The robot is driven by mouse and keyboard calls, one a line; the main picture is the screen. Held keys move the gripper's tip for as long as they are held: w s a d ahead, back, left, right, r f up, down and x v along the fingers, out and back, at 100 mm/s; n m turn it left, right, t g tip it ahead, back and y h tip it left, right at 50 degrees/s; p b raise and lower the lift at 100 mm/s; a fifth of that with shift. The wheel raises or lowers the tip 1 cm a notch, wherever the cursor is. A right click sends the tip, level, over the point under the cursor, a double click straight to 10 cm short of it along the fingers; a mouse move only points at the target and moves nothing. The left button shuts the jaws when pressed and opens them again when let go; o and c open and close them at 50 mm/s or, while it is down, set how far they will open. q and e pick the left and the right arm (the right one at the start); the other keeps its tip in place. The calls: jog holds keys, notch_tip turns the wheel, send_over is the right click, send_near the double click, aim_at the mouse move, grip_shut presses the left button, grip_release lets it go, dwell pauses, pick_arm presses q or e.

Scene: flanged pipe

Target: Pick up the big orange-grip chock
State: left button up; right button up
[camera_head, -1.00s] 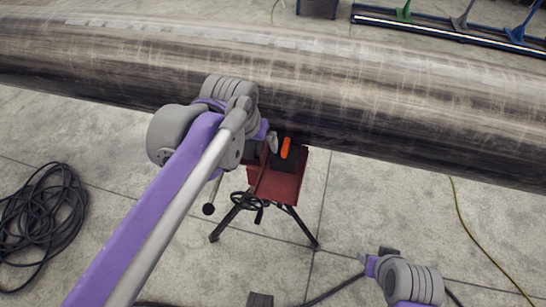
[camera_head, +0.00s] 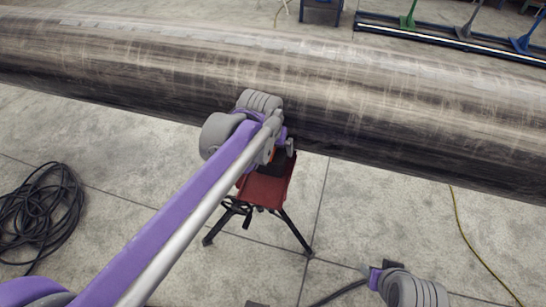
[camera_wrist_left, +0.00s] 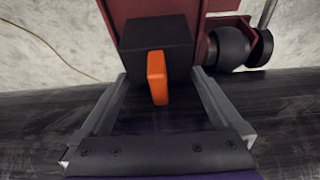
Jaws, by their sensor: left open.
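The chock is a black block (camera_wrist_left: 140,38) with an upright orange grip (camera_wrist_left: 156,78), resting on the red stand (camera_head: 264,188) beside the pipe. In the head view my left arm hides most of the chock. My left gripper (camera_head: 284,150) is over it, at the pipe's near side. In the left wrist view its two grey fingers (camera_wrist_left: 160,74) are apart, one on each side of the orange grip, with gaps on both sides. Nothing is held. My right gripper (camera_head: 372,276) is low at the right of the head view, far from the chock; its jaw opening is unclear.
The large dark pipe (camera_head: 420,125) runs across behind the stand. The stand has black legs (camera_head: 292,228). A coil of black cable (camera_head: 38,215) lies on the floor at left, and a yellow cable (camera_head: 466,235) at right. A rack (camera_head: 450,35) stands beyond the pipe.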

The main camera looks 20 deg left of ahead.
pick_arm(q)
jog(key=shift+f, duration=0.1)
jog(key=shift+c, duration=0.2)
grip_shut()
dwell(0.4)
